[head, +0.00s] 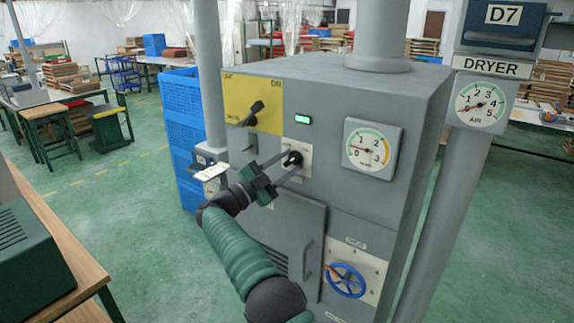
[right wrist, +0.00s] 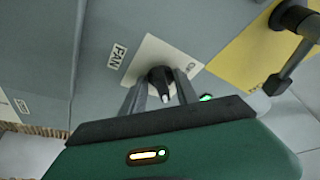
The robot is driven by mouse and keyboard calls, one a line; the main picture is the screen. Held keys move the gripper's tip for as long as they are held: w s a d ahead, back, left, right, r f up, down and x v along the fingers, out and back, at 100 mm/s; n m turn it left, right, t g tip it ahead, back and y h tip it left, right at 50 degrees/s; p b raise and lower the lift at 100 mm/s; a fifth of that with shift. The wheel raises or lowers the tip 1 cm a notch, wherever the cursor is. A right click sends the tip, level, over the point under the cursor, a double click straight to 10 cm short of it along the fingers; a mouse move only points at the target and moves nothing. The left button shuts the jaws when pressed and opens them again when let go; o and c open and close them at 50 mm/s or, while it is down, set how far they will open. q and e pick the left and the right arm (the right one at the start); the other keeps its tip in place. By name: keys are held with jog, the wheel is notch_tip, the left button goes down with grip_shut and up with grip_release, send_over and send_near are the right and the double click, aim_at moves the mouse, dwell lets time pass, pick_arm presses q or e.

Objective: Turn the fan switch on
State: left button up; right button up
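The fan switch (head: 293,158) is a black knob on a small white plate on the front of the grey dryer cabinet (head: 330,100). My right gripper (head: 284,166) is at the switch, with its two fingers apart. In the right wrist view the knob (right wrist: 161,80) stands between the fingertips of my gripper (right wrist: 160,88), one finger on each side. Its pale-tipped pointer faces the gripper, and I see space beside it; firm contact is not clear. The FAN label (right wrist: 117,56) is left of the knob and an ON mark (right wrist: 190,66) is to its right. My left gripper is not in view.
A yellow plate with a black lever (head: 254,112) is up and left of the switch. A lit green lamp (head: 302,119) and a dial gauge (head: 371,146) are nearby. A blue handwheel (head: 345,280) is below. Blue crates (head: 183,130) stand left of the cabinet.

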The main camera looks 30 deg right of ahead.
jog(key=shift+s+a+r, duration=0.15)
jog(key=shift+s+r, duration=0.05)
jog(key=shift+s, duration=0.05)
jog(key=shift+a, duration=0.35)
jog(key=b+v, duration=0.2)
jog(key=v, duration=1.4)
jog(key=shift+f, duration=0.3)
jog(key=shift+w+d, duration=0.1)
